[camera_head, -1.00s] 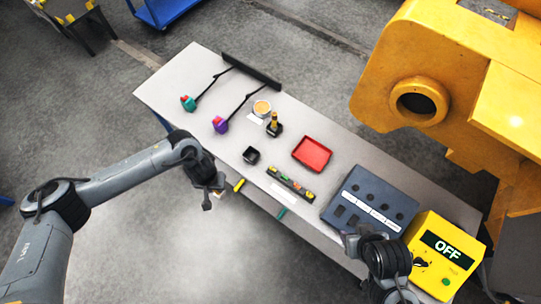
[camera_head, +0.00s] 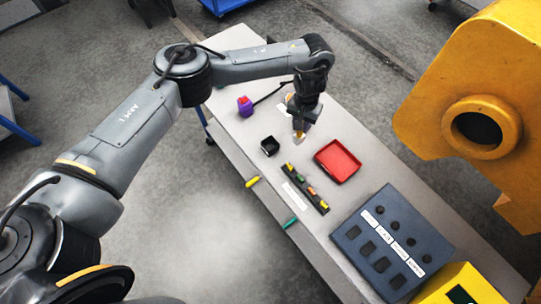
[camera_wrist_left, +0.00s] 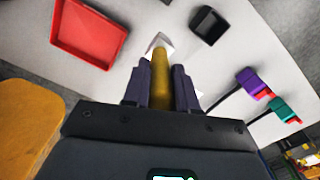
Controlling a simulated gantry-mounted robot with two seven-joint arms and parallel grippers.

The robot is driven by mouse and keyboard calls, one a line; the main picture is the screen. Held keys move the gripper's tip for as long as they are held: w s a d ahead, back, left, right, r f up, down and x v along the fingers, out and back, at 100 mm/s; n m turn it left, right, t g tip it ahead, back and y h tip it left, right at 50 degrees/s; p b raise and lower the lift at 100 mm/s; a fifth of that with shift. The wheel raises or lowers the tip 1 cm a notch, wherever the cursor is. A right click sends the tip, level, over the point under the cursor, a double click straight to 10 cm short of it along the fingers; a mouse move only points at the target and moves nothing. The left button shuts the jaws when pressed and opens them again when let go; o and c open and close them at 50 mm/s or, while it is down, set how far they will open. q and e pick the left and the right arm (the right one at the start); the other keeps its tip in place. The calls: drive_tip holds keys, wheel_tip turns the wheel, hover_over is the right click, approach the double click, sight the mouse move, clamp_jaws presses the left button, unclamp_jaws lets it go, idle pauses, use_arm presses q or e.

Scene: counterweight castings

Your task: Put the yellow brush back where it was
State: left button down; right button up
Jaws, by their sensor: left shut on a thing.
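My left gripper (camera_head: 300,122) is shut on the yellow handle of the yellow brush, above the table between the black square cup and the red tray. In the left wrist view, the yellow brush (camera_wrist_left: 160,80) stands between the fingers, with a pale, pointed tip beyond them. In the head view, the fingers cover most of the brush. I cannot tell whether its tip touches the table. My right gripper is not in view.
The black square cup (camera_head: 270,146) and red tray (camera_head: 337,160) flank the gripper. A black strip (camera_head: 306,188) with coloured pieces lies nearer. A purple-headed tool (camera_head: 245,106), dark panel (camera_head: 391,240) and yellow machine (camera_head: 465,110) are around. A yellow peg (camera_head: 252,182) sits at the table edge.

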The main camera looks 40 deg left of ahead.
use_arm(q)
drive_tip(key=shift+w+a+r+n+b, duration=0.15)
drive_tip(key=shift+w+r+b, duration=0.25)
drive_tip(key=shift+w, duration=0.2)
drive_tip(key=shift+w+a+r+n+b, duration=0.15)
drive_tip(key=shift+w+r+b, duration=0.15)
drive_tip(key=shift+w, duration=0.3)
drive_tip(key=shift+w+a+r, duration=0.1)
drive_tip(key=shift+a, duration=0.05)
drive_tip(key=s+a+f+b, duration=0.2)
drive_tip(key=s+a+f, duration=0.5)
drive_tip(key=f, duration=0.3)
drive_tip(key=shift+s+a+f+b, duration=0.15)
drive_tip(key=shift+s+a+b, duration=0.2)
drive_tip(key=shift+a, duration=0.2)
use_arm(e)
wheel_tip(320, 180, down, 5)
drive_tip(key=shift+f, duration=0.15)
use_arm(q)
drive_tip(key=c, duration=0.9)
unclamp_jaws()
drive_tip(key=shift+f, duration=0.1)
